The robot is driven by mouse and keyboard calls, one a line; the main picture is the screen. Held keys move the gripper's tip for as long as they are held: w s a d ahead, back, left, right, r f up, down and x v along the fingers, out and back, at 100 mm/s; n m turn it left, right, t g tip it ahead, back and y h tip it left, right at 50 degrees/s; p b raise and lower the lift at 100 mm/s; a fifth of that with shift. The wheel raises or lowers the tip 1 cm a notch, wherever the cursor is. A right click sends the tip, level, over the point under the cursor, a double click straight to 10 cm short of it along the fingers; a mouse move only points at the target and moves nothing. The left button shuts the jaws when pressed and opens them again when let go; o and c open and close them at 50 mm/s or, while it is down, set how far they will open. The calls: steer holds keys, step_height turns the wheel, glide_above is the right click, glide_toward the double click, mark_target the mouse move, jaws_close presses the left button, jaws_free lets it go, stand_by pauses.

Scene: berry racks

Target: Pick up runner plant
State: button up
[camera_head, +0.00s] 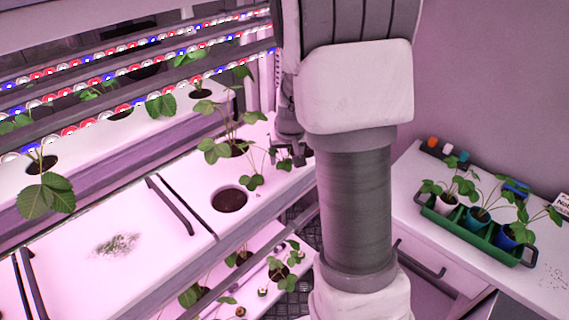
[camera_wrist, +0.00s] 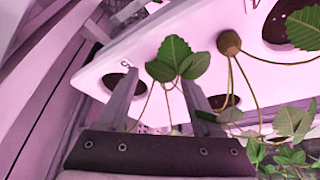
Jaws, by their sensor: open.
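My gripper (camera_wrist: 160,80) is open, its two fingers spread in the wrist view. A three-part green leaf (camera_wrist: 178,58) shows at the gap between the fingertips, nearer the right finger; thin stems run down from it between the fingers. I see no grip on it, and contact is unclear. A small brown clump (camera_wrist: 229,42) with long thin stems is right of the fingers; I cannot tell whether it belongs to the runner plant. In the head view my gripper (camera_head: 290,152) is partly hidden by my arm, beside a leafy plant (camera_head: 220,150) with hanging leaves (camera_head: 252,181).
White rack gutters (camera_head: 120,215) with round soil holes (camera_head: 230,200) fill the left, under rows of lights. More plants (camera_head: 285,268) hang on a lower tier. On the right, a white counter (camera_head: 420,165) bears a green tray (camera_head: 470,238) with potted plants.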

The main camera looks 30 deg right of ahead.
mark_target(285, 162)
steer(key=shift+w+f, duration=0.25)
steer(key=shift+f, duration=0.3)
jaws_close()
steer(key=shift+r, duration=0.1)
step_height(285, 162, up, 4)
steer(key=shift+r, duration=0.2)
steer(key=s+d+r+b, duration=0.1)
steer(key=s+d+r, duration=0.5)
steer(key=s, duration=0.3)
steer(key=shift+s+d+r, duration=0.2)
steer(key=shift+s+d, duration=0.05)
steer(key=shift+d, duration=0.25)
steer(key=c, duration=0.6)
jaws_free()
steer(key=shift+c, duration=0.2)
jaws_close()
